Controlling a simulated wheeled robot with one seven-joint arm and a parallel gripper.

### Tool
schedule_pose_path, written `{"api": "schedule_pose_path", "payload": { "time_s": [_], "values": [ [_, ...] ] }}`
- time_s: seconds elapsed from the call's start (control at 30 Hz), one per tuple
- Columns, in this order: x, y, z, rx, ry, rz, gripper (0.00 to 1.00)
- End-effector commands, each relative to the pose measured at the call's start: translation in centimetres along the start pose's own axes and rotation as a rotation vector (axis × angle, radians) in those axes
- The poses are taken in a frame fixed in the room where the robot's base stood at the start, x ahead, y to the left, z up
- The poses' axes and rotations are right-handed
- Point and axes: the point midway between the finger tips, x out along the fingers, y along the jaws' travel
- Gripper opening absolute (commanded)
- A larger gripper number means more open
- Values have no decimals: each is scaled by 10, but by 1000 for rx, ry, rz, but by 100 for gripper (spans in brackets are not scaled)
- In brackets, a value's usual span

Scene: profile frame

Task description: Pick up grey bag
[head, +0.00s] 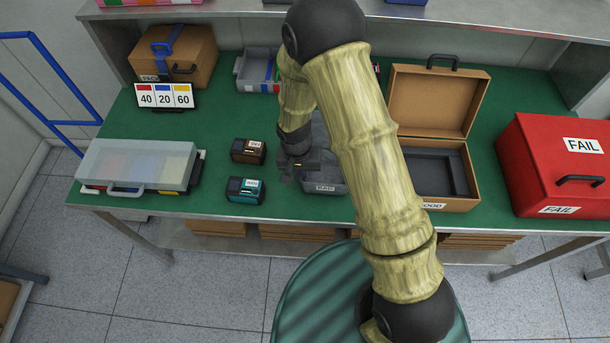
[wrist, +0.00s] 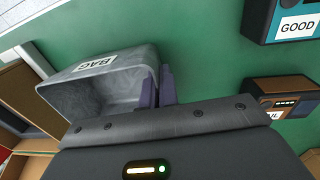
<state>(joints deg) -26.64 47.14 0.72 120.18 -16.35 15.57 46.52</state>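The grey bag is an open, box-like grey container (wrist: 105,85) with a white BAG label, shown at the left of the wrist view. In the head view the grey bag (head: 325,178) rests on the green table, partly hidden behind my arm. My gripper (head: 299,172) is at its left side, low by the rim. In the wrist view the two purple-grey fingers of my gripper (wrist: 158,88) are close together, one inside the container and one outside, with its side wall between them. They look shut on that wall.
Two small boxes, one brown (head: 248,151) and one teal (head: 245,190), stand left of the gripper. An open brown case (head: 435,107) stands just right of the bag. A red FAIL box (head: 545,165) is far right. A clear-lidded tray (head: 138,165) is at left.

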Motion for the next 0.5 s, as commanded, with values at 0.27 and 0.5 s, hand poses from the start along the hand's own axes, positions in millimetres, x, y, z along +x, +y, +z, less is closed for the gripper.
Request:
{"api": "schedule_pose_path", "payload": {
  "time_s": [0.27,0.5],
  "values": [
    [-46,3,-1,2,6,-4,0],
    [-80,6,0,2,3,-3,0]
  ]
}}
